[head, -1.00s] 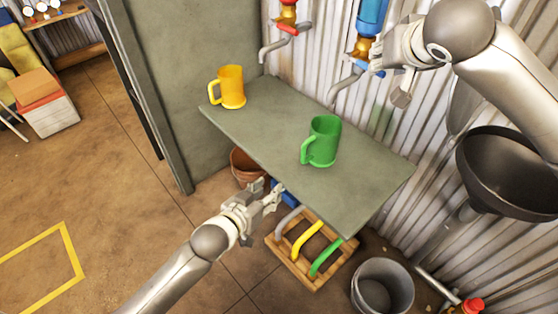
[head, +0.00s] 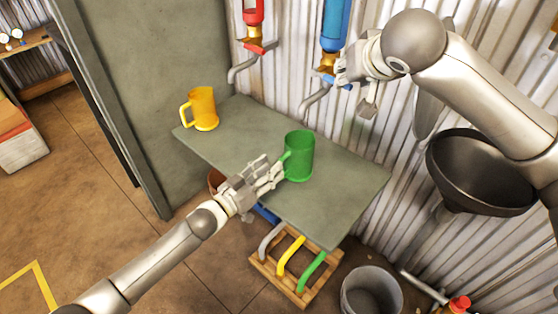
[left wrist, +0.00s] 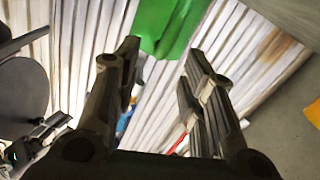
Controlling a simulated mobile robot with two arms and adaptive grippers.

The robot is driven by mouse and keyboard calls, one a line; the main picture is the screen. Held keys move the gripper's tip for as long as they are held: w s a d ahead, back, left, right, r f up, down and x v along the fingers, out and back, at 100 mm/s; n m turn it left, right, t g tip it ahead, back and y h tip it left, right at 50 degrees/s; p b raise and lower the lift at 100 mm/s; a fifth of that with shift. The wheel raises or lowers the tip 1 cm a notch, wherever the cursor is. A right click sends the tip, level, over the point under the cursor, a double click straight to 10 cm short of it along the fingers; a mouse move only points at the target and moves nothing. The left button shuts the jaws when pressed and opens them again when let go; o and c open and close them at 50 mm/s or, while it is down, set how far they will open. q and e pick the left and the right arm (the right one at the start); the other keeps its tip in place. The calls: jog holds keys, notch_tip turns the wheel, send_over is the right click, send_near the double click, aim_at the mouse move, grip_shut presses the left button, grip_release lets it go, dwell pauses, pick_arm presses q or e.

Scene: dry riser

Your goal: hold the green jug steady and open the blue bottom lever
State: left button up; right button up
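The green jug (head: 299,157) stands upright on the grey table, its handle toward the left. My left gripper (head: 272,170) is at the handle side of the jug. In the left wrist view its fingers (left wrist: 160,62) are apart, with the green jug (left wrist: 168,22) ahead of them; I cannot tell if they touch it. A blue lever (head: 329,79) sits on the brass valve under the blue pipe (head: 336,25), above a grey spout. My right gripper (head: 352,84) is close beside this lever and partly hides it. Its finger opening is unclear.
A yellow mug (head: 204,110) stands at the table's far left. The grey table (head: 335,205) is otherwise clear. A red tap (head: 253,45) is on the wall. A black funnel (head: 480,175) hangs at right. A wooden rack (head: 290,285) with coloured handles and a grey bucket (head: 370,292) are below.

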aim_at(283, 156)
pick_arm(q)
jog(key=shift+x, duration=3.1)
